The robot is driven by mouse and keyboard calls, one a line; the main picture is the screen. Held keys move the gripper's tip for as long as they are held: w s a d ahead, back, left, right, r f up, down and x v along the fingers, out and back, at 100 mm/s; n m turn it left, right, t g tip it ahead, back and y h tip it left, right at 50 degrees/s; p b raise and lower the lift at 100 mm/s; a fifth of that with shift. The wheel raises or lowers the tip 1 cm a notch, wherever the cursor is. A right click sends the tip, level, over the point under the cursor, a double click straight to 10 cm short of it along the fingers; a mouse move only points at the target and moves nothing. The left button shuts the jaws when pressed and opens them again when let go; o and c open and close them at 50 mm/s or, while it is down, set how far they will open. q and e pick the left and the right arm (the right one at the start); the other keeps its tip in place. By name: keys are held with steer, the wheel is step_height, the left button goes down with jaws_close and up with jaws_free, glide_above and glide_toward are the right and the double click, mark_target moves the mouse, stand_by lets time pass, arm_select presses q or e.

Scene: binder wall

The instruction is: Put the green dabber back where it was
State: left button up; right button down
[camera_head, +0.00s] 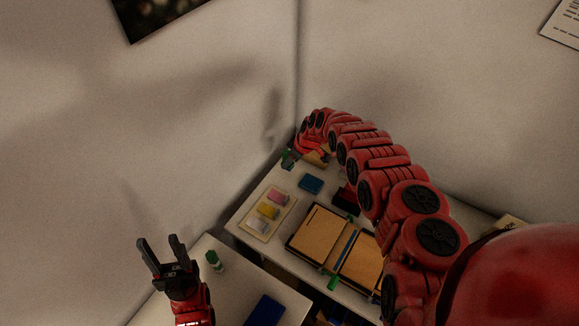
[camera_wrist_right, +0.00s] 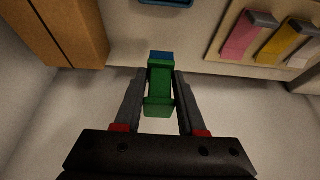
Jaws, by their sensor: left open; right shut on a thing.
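The green dabber (camera_wrist_right: 160,85), a green piece with a blue end, is between the fingers of my right gripper (camera_wrist_right: 158,76) in the right wrist view. That gripper is shut on it. In the head view the dabber (camera_head: 287,159) shows as a small dark green shape at the far corner of the back table, and my right arm hides most of the gripper. My left gripper (camera_head: 158,240) is open and empty at the lower left. A green and white bottle (camera_head: 214,261) stands upright on the near table, to the right of my left gripper.
The back table holds a pale tray (camera_head: 250,223) with pink, yellow and white pieces, a blue pad (camera_head: 311,183) and an open brown folder (camera_head: 318,232). A brown block (camera_wrist_right: 70,30) stands near the right gripper. A dark blue item (camera_head: 266,310) lies on the near table. Walls close the corner.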

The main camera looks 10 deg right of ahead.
mark_target(292, 164)
steer(key=shift+f+b, duration=0.8)
steer(key=shift+f, duration=1.05)
steer(key=shift+w, duration=0.1)
steer(key=shift+r, duration=0.1)
steer(key=shift+f, duration=0.3)
steer(key=c, duration=0.5)
jaws_free()
steer(key=shift+r, duration=0.1)
steer(key=shift+r, duration=0.1)
